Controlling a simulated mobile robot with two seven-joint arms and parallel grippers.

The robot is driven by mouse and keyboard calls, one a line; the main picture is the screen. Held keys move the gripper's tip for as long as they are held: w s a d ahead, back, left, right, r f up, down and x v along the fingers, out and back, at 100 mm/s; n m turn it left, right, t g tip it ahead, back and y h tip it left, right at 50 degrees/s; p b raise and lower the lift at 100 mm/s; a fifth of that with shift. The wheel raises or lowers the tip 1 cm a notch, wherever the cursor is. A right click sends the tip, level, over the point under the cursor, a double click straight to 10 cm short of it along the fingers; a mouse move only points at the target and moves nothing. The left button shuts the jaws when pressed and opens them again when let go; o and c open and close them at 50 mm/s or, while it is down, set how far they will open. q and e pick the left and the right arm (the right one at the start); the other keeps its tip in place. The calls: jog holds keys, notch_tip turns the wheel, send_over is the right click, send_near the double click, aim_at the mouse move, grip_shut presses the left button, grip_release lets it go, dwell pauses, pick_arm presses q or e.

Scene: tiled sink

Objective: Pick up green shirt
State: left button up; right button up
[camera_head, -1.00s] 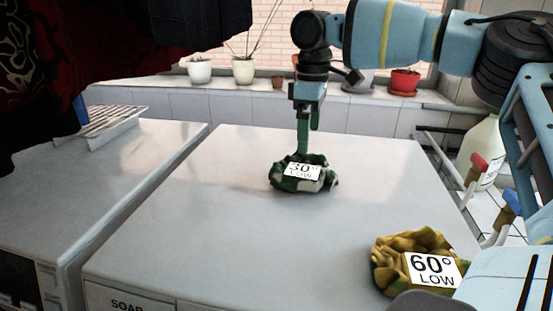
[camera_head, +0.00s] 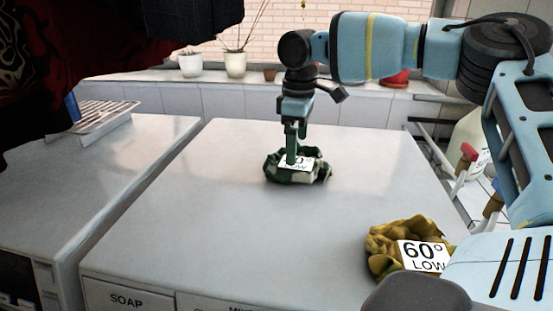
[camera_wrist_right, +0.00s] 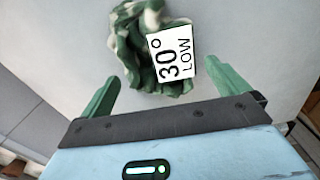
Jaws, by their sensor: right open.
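The green shirt (camera_head: 318,172) is a crumpled green and white bundle with a white "30° LOW" label, lying on the white machine top in the head view. It also shows in the right wrist view (camera_wrist_right: 133,55), ahead of and between the fingers. My right gripper (camera_head: 292,160) points down at the shirt in the head view, its fingers overlapping the label. In the right wrist view my right gripper (camera_wrist_right: 166,85) has its green fingers wide apart with nothing between their bases. Whether a finger touches the cloth is unclear. My left gripper is not in view.
A yellow crumpled cloth (camera_head: 385,245) labelled "60° LOW" lies at the near right of the machine top (camera_head: 240,240). A second white machine (camera_head: 80,185) with a wire rack (camera_head: 105,115) stands left across a gap. Potted plants (camera_head: 235,65) line the back ledge.

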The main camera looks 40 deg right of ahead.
jog(key=shift+f, duration=1.2)
jog(key=shift+c, duration=0.4)
jog(key=c, duration=0.9)
